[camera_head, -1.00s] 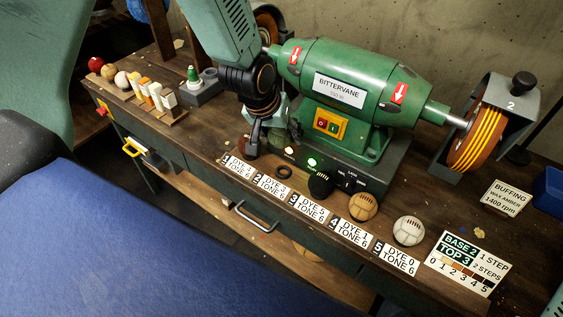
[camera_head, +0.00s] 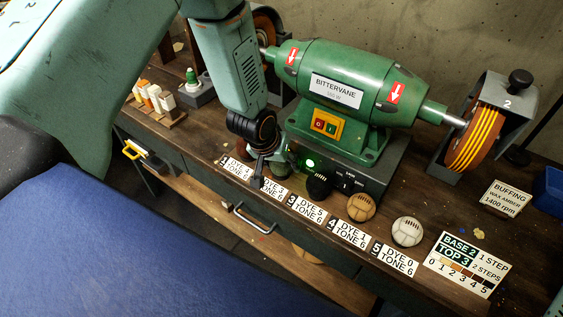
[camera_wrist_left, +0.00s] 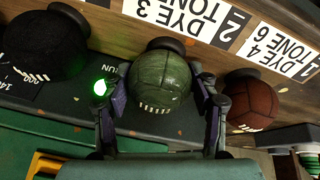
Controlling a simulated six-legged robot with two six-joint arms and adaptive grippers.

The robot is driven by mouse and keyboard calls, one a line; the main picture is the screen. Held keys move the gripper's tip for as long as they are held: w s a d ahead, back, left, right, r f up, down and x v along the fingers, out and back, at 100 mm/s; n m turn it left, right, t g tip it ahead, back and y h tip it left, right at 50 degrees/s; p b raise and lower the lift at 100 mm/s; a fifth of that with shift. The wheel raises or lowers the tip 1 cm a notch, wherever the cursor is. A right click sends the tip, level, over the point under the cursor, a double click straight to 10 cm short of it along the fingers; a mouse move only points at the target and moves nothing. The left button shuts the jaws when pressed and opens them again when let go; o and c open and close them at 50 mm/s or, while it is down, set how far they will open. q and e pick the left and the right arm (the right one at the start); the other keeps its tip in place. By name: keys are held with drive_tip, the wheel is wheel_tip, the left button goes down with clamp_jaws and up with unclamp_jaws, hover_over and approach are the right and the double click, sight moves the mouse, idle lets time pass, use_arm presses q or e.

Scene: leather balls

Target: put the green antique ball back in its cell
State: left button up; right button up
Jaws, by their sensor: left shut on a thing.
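The green antique ball (camera_wrist_left: 159,80) is between the two fingers of my left gripper (camera_wrist_left: 162,96) in the left wrist view. White stitching shows on its lower side. A dark ring (camera_wrist_left: 168,45) shows just behind it, next to the DYE 3 label (camera_wrist_left: 184,14). I cannot tell whether the ball rests in the ring or is slightly above it. In the head view, my left gripper (camera_head: 271,168) is low over the row, behind the label numbered 2, and the arm mostly hides the ball.
The black ball (camera_wrist_left: 45,45) and red-brown ball (camera_wrist_left: 250,103) flank the gripper closely. Tan (camera_head: 361,207) and white (camera_head: 407,231) balls sit farther right. The green buffing machine (camera_head: 345,85) stands right behind the row. A drawer handle (camera_head: 250,218) is on the bench front.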

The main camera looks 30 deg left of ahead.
sight(275, 164)
use_arm(q)
drive_tip(key=shift+a+f, duration=0.1)
drive_tip(key=shift+a, duration=0.05)
drive_tip(key=o, duration=1)
drive_tip(key=shift+c, duration=0.2)
drive_tip(key=shift+f+b, duration=0.1)
drive_tip(key=shift+b, duration=0.25)
drive_tip(key=v, duration=0.2)
drive_tip(key=p+v, duration=0.1)
drive_tip(key=v, duration=0.2)
drive_tip(key=w+v, duration=0.1)
drive_tip(key=v, duration=0.2)
drive_tip(key=shift+w+r, duration=0.1)
drive_tip(key=shift+r, duration=0.1)
